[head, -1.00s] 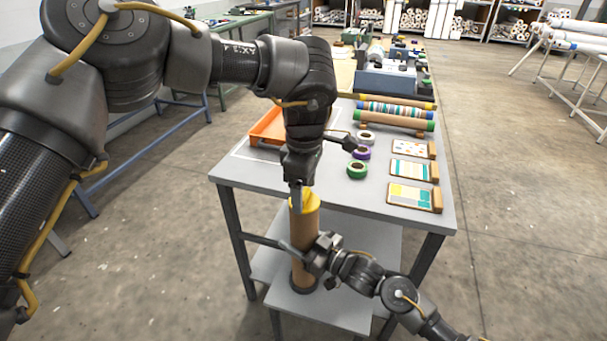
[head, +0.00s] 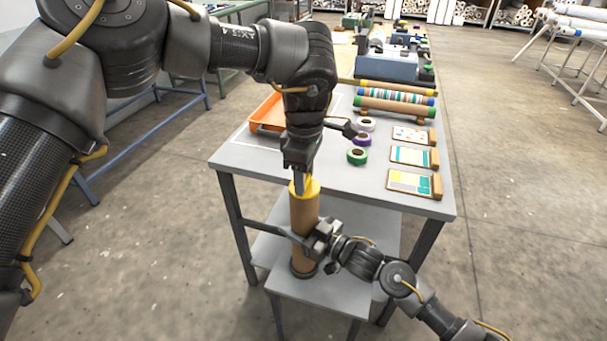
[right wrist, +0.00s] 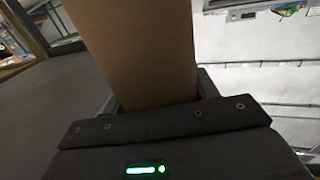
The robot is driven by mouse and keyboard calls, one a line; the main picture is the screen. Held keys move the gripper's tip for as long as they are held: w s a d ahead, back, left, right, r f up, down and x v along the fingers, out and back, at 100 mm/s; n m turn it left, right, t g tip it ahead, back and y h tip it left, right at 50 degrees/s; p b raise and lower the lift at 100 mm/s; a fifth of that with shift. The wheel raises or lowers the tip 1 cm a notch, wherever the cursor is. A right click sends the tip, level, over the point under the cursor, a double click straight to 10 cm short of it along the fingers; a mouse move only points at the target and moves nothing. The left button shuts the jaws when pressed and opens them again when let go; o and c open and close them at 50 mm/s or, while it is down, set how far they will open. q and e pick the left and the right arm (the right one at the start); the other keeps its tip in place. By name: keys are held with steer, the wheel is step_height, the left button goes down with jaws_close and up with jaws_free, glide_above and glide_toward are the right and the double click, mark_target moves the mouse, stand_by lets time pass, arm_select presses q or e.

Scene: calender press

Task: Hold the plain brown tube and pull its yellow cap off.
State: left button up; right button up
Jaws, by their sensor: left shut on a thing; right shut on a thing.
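The plain brown tube (head: 304,217) stands upright above the lower grey shelf in front of the table, its foot at a dark ring (head: 303,272). Its yellow cap (head: 313,188) sits on the top end, with no gap visible between cap and tube. My left gripper (head: 299,187) comes down from above and is shut on the cap's rim. My right gripper (head: 314,244) is shut on the tube below its middle, from the right. In the right wrist view the brown tube (right wrist: 145,50) fills the space between the jaws; its ends are out of that view.
On the table (head: 240,171) are an orange tray (head: 268,112), tape rolls including a green one (head: 357,156), sample cards (head: 411,183) and a rack of capped tubes (head: 394,107). A grey machine (head: 386,67) stands behind.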

arm_select(q)
steer(key=shift+d+r, duration=0.1)
stand_by(0.6)
steer(key=shift+r, duration=1)
steer(key=shift+r, duration=2)
arm_select(e)
steer(key=o, duration=1.4)
steer(key=shift+o, duration=0.2)
steer(key=v, duration=1.2)
